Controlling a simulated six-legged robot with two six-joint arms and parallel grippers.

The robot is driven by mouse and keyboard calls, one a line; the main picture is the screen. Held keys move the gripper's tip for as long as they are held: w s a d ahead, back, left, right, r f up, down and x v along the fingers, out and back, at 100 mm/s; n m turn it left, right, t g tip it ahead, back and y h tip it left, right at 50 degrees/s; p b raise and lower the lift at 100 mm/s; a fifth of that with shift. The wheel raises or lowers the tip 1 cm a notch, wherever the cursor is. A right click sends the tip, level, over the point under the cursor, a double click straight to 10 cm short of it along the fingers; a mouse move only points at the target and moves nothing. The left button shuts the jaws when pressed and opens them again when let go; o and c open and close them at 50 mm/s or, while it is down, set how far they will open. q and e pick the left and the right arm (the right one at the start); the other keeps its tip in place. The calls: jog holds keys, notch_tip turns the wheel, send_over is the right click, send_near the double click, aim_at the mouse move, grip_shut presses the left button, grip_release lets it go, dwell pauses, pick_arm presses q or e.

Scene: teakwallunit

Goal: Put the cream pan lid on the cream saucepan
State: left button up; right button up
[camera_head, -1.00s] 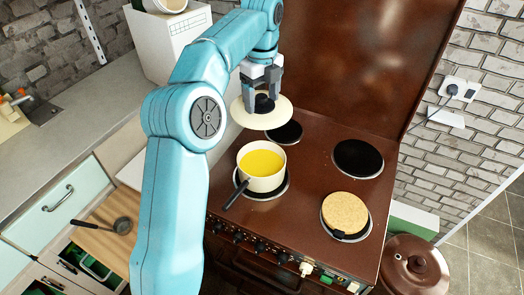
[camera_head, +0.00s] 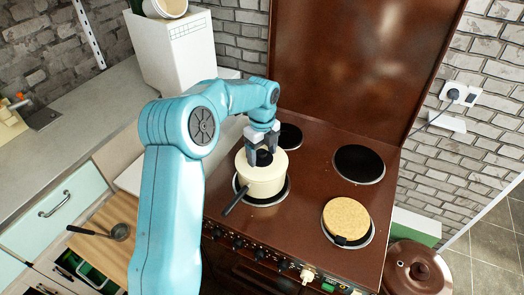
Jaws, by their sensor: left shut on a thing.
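The cream saucepan (camera_head: 263,187) stands on the front left hotplate of the brown stove, its dark handle pointing to the front left. The cream pan lid (camera_head: 279,163) lies over the saucepan's opening, and the yellow contents are hidden. The lid looks level and about centred on the rim; I cannot tell if it touches all round. My left gripper (camera_head: 263,155) is above the saucepan, shut on the lid's dark knob. My right gripper is not in view.
A round cork mat (camera_head: 347,217) lies on the front right hotplate. The back right hotplate (camera_head: 359,163) is bare. A brown lidded pot (camera_head: 417,270) stands right of the stove. A ladle (camera_head: 112,232) lies on the wooden board at left. A white box (camera_head: 170,45) stands behind my arm.

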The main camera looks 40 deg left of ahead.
aim_at(262, 152)
pick_arm(q)
jog(key=shift+s+r, duration=0.1)
jog(key=shift+f+b, duration=0.3)
jog(key=shift+f, duration=0.3)
jog(key=o, duration=1.1)
jog(key=shift+r, duration=0.1)
notch_tip(262, 152, up, 13)
jog(key=shift+p, duration=0.3)
